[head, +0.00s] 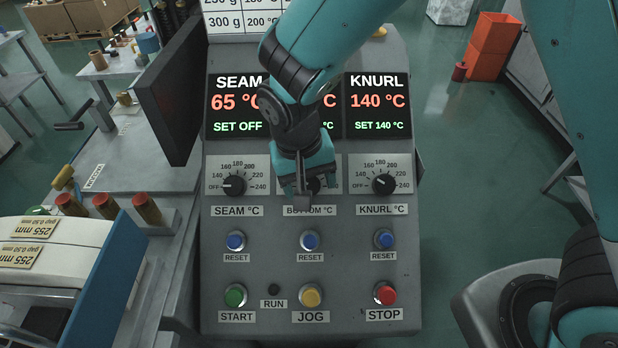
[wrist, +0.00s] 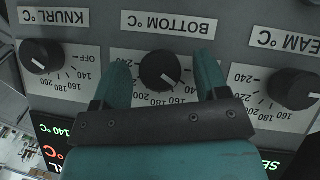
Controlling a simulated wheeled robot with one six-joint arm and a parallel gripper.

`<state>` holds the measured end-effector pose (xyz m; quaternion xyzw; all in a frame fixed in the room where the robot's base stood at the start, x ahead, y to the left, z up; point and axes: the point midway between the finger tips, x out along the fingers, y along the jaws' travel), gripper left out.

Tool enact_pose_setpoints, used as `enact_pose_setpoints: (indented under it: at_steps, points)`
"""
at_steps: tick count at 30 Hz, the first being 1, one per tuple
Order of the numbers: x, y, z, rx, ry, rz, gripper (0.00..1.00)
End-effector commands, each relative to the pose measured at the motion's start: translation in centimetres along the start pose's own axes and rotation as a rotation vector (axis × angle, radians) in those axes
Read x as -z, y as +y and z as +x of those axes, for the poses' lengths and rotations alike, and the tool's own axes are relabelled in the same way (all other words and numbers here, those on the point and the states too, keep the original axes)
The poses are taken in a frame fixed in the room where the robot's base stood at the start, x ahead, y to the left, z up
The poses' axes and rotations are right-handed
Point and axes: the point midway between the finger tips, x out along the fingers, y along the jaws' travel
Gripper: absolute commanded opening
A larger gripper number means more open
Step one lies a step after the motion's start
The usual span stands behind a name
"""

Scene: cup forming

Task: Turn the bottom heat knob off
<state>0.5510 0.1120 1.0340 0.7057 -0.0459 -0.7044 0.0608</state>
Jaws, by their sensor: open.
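The bottom heat knob (wrist: 161,71) is a round black dial with a white pointer on the grey panel. In the upside-down wrist view its pointer aims near the 160 mark, away from OFF. My gripper (wrist: 162,62) is open, with one teal finger on each side of the knob and gaps visible between them. In the head view my gripper (head: 304,188) hangs over the BOTTOM °C label (head: 310,210) and mostly hides the knob. The bottom display is largely hidden behind my arm, so its set value cannot be read.
The seam knob (head: 234,184) is at left, its display reading SET OFF. The knurl knob (head: 384,183) is at right, set to 140 °C. Blue reset buttons (head: 310,240) sit below, then START (head: 235,295), JOG (head: 310,296) and STOP (head: 385,293). A dark monitor (head: 172,90) stands at left.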

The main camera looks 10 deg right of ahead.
Motion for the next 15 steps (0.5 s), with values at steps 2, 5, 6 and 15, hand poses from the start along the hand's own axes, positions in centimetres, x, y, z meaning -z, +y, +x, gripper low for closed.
enact_pose_setpoints:
  at_steps: [2, 5, 6, 15]
  points:
    - [0.00, 0.00, 0.00, 0.000, 0.000, 0.000, 0.68]
    - [0.00, 0.00, -0.01, 0.000, 0.000, 0.000, 0.49]
    - [0.00, 0.00, -0.02, 0.000, 0.000, 0.000, 0.40]
    - [-0.01, -0.01, -0.07, -0.006, -0.001, -0.008, 0.18]
